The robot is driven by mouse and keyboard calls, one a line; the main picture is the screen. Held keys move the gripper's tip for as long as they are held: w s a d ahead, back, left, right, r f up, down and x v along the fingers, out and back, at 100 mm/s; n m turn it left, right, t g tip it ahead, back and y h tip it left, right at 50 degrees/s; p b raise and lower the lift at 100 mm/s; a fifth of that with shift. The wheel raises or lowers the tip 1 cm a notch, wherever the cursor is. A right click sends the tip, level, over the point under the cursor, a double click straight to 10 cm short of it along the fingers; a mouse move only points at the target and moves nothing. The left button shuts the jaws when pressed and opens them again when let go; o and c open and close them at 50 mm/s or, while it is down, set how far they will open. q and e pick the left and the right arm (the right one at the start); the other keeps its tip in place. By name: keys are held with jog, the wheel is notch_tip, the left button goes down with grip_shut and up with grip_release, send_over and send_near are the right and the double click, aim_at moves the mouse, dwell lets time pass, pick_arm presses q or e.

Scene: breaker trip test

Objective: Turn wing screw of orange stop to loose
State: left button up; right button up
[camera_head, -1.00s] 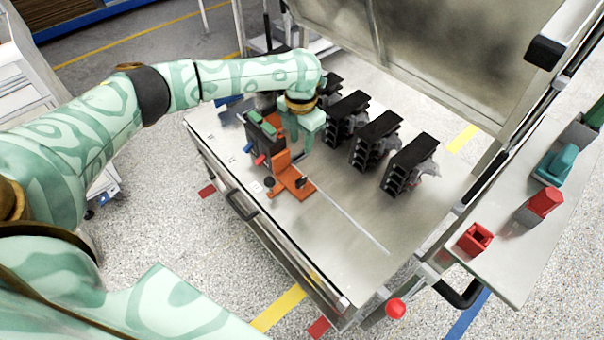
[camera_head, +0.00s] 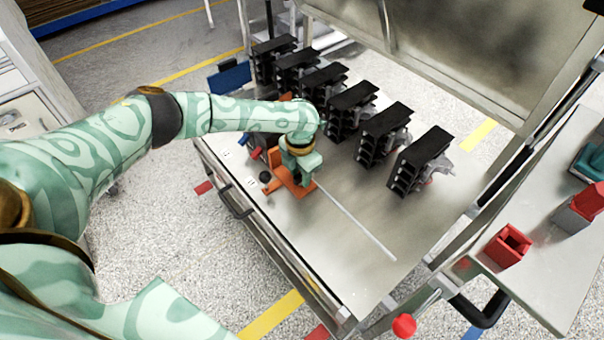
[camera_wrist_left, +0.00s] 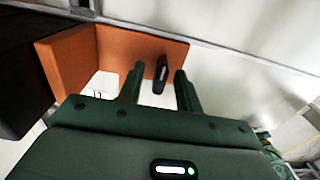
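The orange stop (camera_head: 277,172) stands on the bench top near its front left edge. In the left wrist view the stop (camera_wrist_left: 120,45) shows as orange walls, with the black wing screw (camera_wrist_left: 161,73) upright against the far one. My left gripper (camera_head: 307,178) is above the right part of the stop and hides some of it in the head view. In the left wrist view its two green fingers (camera_wrist_left: 160,90) are apart, one on each side of the wing screw in the picture. I cannot tell whether they touch it. My right gripper is not in view.
A row of black breakers (camera_head: 390,135) stands behind and right of the gripper. A thin pale strip (camera_head: 355,222) runs along the bench top (camera_head: 340,265), whose front right area is clear. A side shelf (camera_head: 530,262) at the right carries a red open box (camera_head: 507,246).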

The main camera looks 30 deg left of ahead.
pick_arm(q)
grip_shut()
